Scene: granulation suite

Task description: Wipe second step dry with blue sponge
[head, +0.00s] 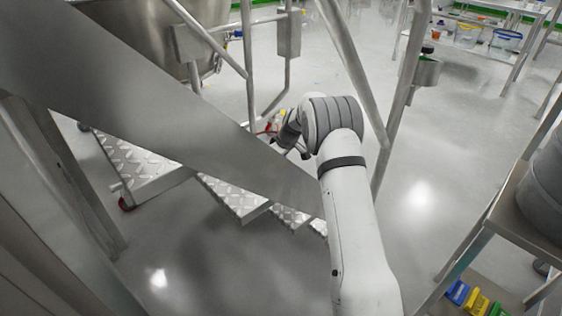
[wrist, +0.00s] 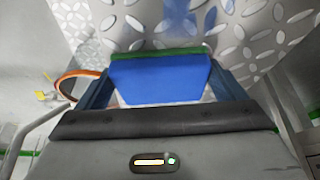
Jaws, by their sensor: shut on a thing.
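My gripper (wrist: 160,84) is shut on the blue sponge (wrist: 160,80), with a finger at each side of it in the wrist view. A green layer runs along the sponge's far edge. Beyond it is a bright diamond-plate metal surface (wrist: 120,22) with a blue patch, either a reflection or liquid; I cannot tell which. Whether the sponge touches the plate is unclear. In the head view, several diamond-plate steps (head: 233,196) run below a wide slanting metal beam. My arm and the beam hide parts of the stairs, and the sponge is not visible there.
The slanting beam (head: 150,100) and tubular handrails (head: 355,70) stand close around my arm. A steel vessel (head: 150,35) is behind at upper left. A metal table (head: 520,205) is at right, with coloured items (head: 478,302) below. Open floor lies at centre right.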

